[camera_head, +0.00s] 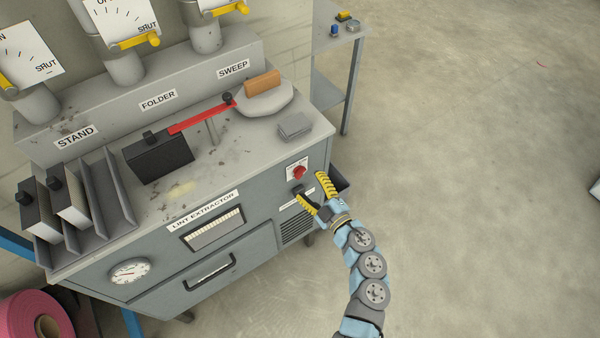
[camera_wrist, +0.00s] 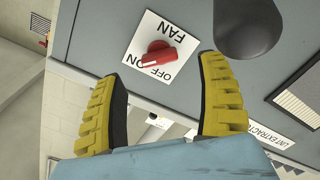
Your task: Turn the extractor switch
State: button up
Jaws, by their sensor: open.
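The extractor switch is a red knob (camera_head: 299,172) on a white plate at the right end of the grey cabinet front. In the wrist view, the red knob (camera_wrist: 158,54) sits on the plate marked FAN, ON and OFF (camera_wrist: 133,52), which appears upside down. The knob's bar lies slantwise and partly covers the ON lettering; I cannot tell for certain which mark it points to. My gripper (camera_head: 311,187) is open and empty in front of the panel. In the wrist view, its yellow fingers (camera_wrist: 162,80) stand wide apart below the knob, apparently not touching it.
A dark rounded part (camera_wrist: 246,25) juts out beside the plate, close to the right finger. The LINT EXTRACTOR label (camera_head: 203,211), a vent grille (camera_head: 296,228) and a drawer handle (camera_head: 209,270) are on the same front.

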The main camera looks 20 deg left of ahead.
aim_at(302, 175)
jog(key=x, duration=0.5)
jog(key=shift+w+a, duration=0.15)
jog(key=shift+a, duration=0.1)
jog(key=c, duration=1.2)
